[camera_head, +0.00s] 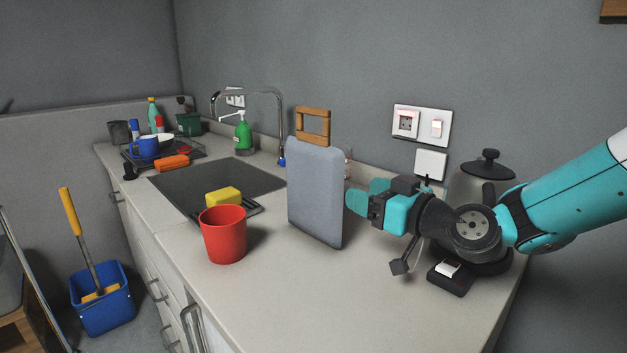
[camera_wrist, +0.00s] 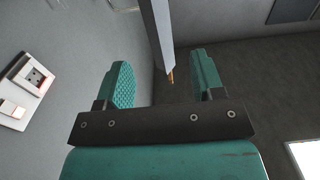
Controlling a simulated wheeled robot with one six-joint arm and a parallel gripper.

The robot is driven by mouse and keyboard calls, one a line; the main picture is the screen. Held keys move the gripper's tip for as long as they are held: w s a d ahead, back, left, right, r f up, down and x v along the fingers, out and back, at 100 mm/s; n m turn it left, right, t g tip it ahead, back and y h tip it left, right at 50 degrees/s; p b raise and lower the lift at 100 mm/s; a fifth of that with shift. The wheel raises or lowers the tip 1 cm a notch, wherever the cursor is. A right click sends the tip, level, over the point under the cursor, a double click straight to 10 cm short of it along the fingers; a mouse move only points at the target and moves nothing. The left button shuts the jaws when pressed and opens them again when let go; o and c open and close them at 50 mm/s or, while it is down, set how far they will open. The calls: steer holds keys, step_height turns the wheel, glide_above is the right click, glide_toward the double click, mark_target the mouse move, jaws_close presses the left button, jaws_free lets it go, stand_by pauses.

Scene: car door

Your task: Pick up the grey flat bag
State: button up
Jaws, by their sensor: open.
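The grey flat bag (camera_head: 315,195) stands upright on the counter in the head view, with a wooden handle (camera_head: 312,125) at its top. My gripper (camera_head: 362,195) is just right of the bag, at about mid-height, with its fingers pointing at the bag's right edge. In the wrist view my gripper (camera_wrist: 164,72) is open and empty. The bag's narrow edge (camera_wrist: 158,35) shows in the gap between the two fingers, apart from both. I cannot tell whether the fingertips have passed that edge. The bag's far side is hidden.
A red cup (camera_head: 224,234) stands on the counter (camera_head: 290,300) left of the bag. A yellow sponge (camera_head: 223,197) and the sink (camera_head: 215,182) lie behind the cup. The front counter is clear.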

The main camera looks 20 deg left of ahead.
mark_target(330, 180)
steer(key=p+x, duration=0.3)
steer(key=x, duration=0.6)
steer(key=shift+w+a, duration=0.1)
steer(key=shift+a, duration=0.2)
steer(key=shift+c, duration=0.4)
steer(key=c, duration=1)
